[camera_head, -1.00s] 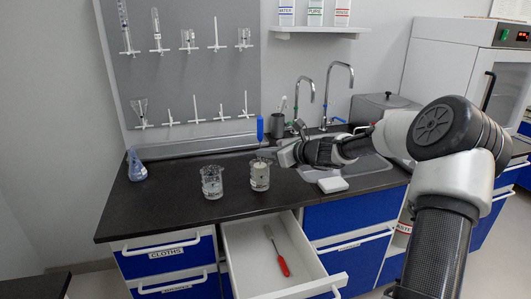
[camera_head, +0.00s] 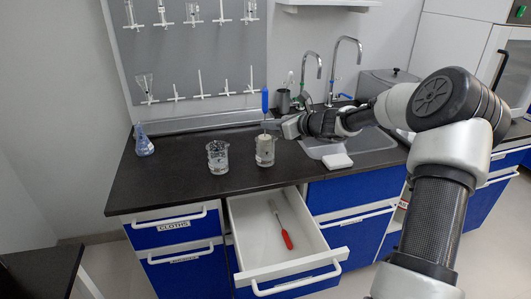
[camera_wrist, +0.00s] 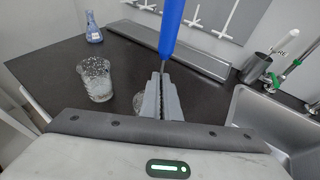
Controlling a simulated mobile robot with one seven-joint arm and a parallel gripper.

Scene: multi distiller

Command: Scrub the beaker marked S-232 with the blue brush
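My gripper (camera_head: 272,124) is shut on the blue brush (camera_head: 265,100), holding it upright over the right-hand glass beaker (camera_head: 265,152). The blue handle (camera_wrist: 171,28) rises above the fingers in the wrist view. The brush's lower end seems to be at or inside that beaker's mouth, but I cannot tell how deep. A second glass beaker (camera_head: 218,157) stands just to the left, with whitish specks on its glass; it also shows in the wrist view (camera_wrist: 96,80). The right-hand beaker is mostly hidden behind the fingers there. I cannot read S-232 on either beaker.
An open white drawer (camera_head: 255,245) below the counter holds a red-handled tool (camera_head: 283,228). A blue flask (camera_head: 143,140) stands at the counter's left. The sink (camera_head: 365,150), taps and a white block (camera_head: 337,160) are to the right.

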